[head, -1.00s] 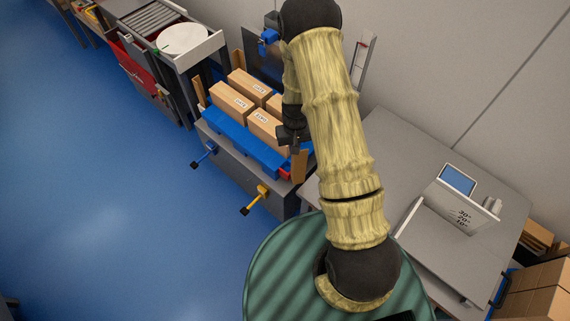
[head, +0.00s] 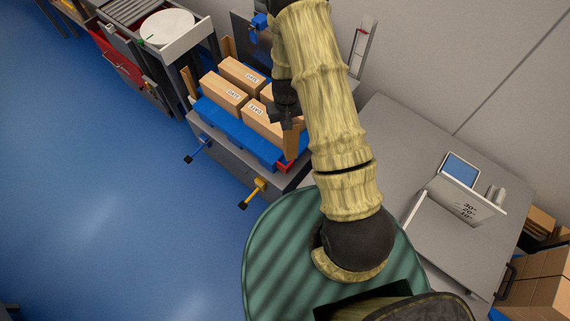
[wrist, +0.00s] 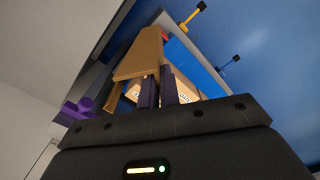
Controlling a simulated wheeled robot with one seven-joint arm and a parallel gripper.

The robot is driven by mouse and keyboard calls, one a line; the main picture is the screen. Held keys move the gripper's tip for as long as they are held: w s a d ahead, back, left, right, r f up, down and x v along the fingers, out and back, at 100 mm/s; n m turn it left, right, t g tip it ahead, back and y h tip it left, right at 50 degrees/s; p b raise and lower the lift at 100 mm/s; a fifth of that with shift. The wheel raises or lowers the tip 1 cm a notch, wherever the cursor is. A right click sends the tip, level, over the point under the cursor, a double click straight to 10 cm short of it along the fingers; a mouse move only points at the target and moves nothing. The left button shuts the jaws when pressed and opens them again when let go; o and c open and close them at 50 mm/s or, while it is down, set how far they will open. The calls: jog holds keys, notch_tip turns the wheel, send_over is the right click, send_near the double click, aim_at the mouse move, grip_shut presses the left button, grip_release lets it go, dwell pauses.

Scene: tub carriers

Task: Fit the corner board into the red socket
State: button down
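The tan corner board (head: 292,146) hangs upright below my gripper (head: 284,116), at the near right corner of the blue carrier. My gripper looks shut on the board; in the wrist view the board (wrist: 141,58) runs out from between the two dark fingers (wrist: 159,88). The red socket (head: 287,167) shows at the carrier's near right corner, just below the board's lower end. A bit of red also shows past the board's far end in the wrist view (wrist: 165,37). I cannot tell whether the board's end is inside the socket or above it.
The blue carrier (head: 222,123) holds several brown boxes (head: 224,92) close beside the board. Other boards stand at its left corners (head: 190,84). A blue lever (head: 196,152) and a yellow lever (head: 254,193) stick out in front. A grey table (head: 400,135) stands at right.

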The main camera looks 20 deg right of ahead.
jog(key=w+f+n+b, duration=0.6)
jog(key=f+b, duration=0.1)
jog(key=f, duration=0.4)
jog(key=shift+f+n, duration=0.2)
jog(key=shift+n, duration=0.1)
jog(key=shift+s, duration=0.1)
jog(key=shift+f+b, duration=1.55)
jog(key=shift+f, duration=0.95)
jog(key=shift+f+b, duration=1.5)
jog(key=shift+f, duration=1)
